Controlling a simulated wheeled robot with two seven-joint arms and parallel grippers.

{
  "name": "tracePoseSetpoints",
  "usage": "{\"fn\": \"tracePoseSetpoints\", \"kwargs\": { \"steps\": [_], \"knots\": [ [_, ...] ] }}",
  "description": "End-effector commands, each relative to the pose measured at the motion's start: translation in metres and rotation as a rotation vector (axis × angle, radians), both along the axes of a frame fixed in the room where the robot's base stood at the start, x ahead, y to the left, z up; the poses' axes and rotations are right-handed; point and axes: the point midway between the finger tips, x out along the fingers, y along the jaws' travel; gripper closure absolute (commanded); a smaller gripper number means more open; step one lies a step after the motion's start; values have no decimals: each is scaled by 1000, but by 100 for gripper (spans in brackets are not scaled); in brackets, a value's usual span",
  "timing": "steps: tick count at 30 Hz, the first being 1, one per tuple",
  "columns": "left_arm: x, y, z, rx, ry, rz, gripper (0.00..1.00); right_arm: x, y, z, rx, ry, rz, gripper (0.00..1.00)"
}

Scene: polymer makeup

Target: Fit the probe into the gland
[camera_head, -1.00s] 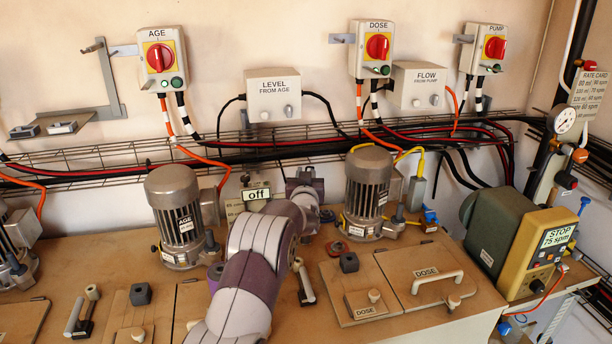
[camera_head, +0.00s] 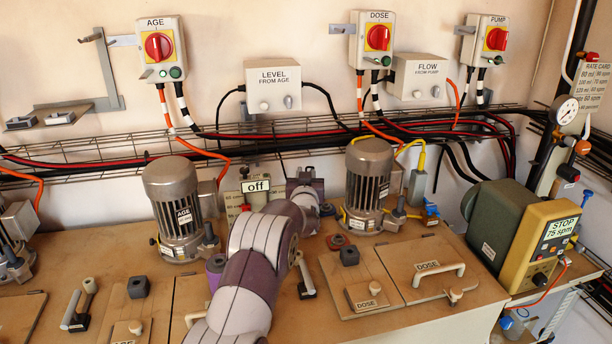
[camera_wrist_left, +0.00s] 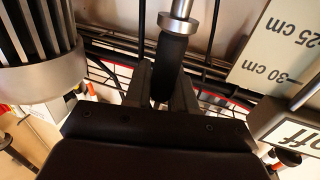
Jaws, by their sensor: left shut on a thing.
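My left gripper (camera_wrist_left: 160,95) is shut on the probe (camera_wrist_left: 174,58), a dark cylinder with a bright metal collar and rod above it in the left wrist view. The probe stands nearly upright between the two dark fingers; its lower end is hidden behind the gripper body. In the head view my purple and white left arm reaches in from the bottom, and its wrist hides the fingers and the probe. I cannot clearly make out the gland in either view. My right gripper is not in view.
The AGE motor (camera_head: 173,205) and the DOSE motor (camera_head: 367,185) stand on either side of my left wrist. A wire cable tray (camera_head: 90,168) runs along the wall behind. A level scale card (camera_wrist_left: 282,45) and the "off" display (camera_head: 256,186) are close to the gripper.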

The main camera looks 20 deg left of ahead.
Motion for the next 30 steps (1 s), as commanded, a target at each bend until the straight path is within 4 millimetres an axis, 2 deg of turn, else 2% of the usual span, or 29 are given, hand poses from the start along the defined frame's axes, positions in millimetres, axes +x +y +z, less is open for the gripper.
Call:
{"fn": "tracePoseSetpoints", "kwargs": {
  "steps": [30],
  "knots": [
    [0, 0, -27, 0, 0, 0, 100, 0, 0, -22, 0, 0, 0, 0]
  ]
}}
